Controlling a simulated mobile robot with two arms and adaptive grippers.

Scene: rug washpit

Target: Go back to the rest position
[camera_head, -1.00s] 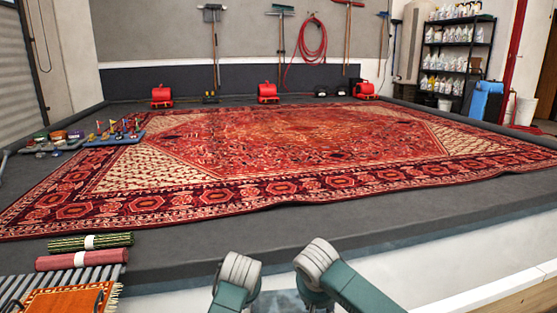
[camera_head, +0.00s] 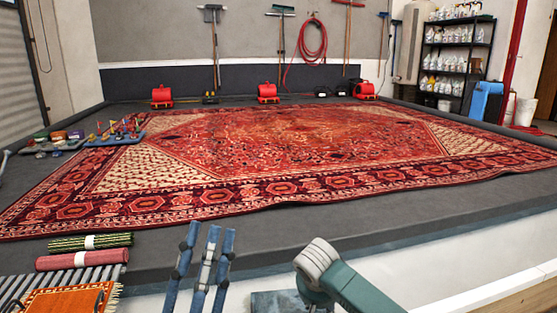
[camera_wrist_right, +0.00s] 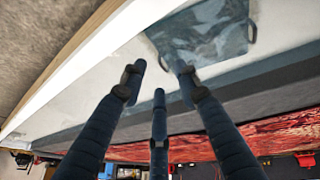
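My left gripper (camera_head: 209,243) stands at the lower middle of the head view, its blue fingers pointing up in front of the platform's near edge. The fingers are spread apart with nothing between them. My right arm shows at the lower middle right of the head view as a teal link with a grey joint; its gripper is hidden there. In the right wrist view my right gripper (camera_wrist_right: 160,74) has its fingers apart and empty. A blue-grey flat piece with dark handles (camera_wrist_right: 205,35) lies beyond the fingertips; part of it shows in the head view (camera_head: 275,302).
A large red patterned rug (camera_head: 300,140) covers the dark platform (camera_head: 330,224). Rolled rugs (camera_head: 82,260) and an orange piece (camera_head: 62,301) lie lower left. Trays of small items (camera_head: 115,137) sit at left. Red blowers (camera_head: 267,93) line the back.

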